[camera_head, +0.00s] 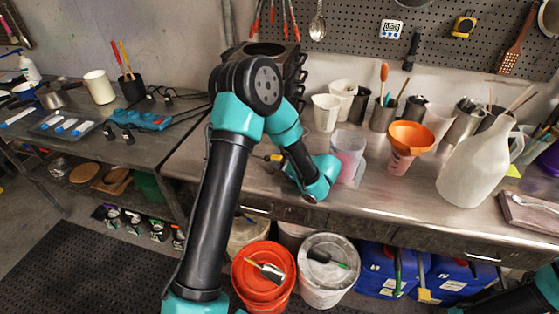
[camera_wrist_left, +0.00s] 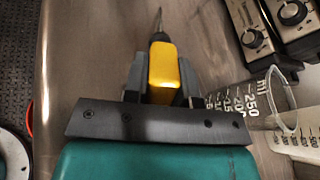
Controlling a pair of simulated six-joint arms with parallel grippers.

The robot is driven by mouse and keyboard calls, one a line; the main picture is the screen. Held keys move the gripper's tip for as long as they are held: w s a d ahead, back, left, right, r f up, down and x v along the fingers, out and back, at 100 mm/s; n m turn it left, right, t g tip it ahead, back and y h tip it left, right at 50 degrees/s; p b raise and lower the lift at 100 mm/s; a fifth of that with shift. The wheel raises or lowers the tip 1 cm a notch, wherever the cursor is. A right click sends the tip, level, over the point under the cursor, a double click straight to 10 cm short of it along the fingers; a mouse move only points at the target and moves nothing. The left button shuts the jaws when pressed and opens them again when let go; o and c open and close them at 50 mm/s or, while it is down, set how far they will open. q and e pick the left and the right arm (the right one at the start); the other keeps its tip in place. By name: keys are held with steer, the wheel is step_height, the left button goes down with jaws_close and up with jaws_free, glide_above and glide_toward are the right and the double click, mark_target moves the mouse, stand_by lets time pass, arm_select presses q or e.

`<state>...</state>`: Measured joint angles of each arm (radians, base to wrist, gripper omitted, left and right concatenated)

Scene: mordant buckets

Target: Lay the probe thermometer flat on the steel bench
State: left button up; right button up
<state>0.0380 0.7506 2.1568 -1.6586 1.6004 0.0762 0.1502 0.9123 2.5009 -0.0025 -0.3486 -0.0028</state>
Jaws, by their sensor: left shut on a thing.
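The probe thermometer has a yellow body (camera_wrist_left: 163,72) and a thin dark probe that points away from my wrist in the left wrist view. My left gripper (camera_wrist_left: 163,85) is shut on the yellow body, one dark finger on each side. In the head view the thermometer's small yellow end (camera_head: 274,158) shows beside my left gripper (camera_head: 283,160), low over the steel bench (camera_head: 225,150), left of a clear beaker. I cannot tell whether it touches the bench. Part of my right arm shows at the lower right, but its gripper is out of view.
The clear measuring beaker (camera_head: 348,150) stands close to the right of my left gripper; it also shows in the left wrist view (camera_wrist_left: 245,98). Knobbed dark units (camera_wrist_left: 275,25) stand beyond. An orange funnel (camera_head: 412,136) and white jug (camera_head: 478,165) stand farther right. Bench left of the gripper is clear.

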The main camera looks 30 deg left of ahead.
arm_select(q)
steer(key=o, duration=1)
steer(key=shift+d, duration=0.1)
steer(key=v, duration=1.7)
steer(key=shift+d+r, duration=0.1)
steer(key=shift+d, duration=0.05)
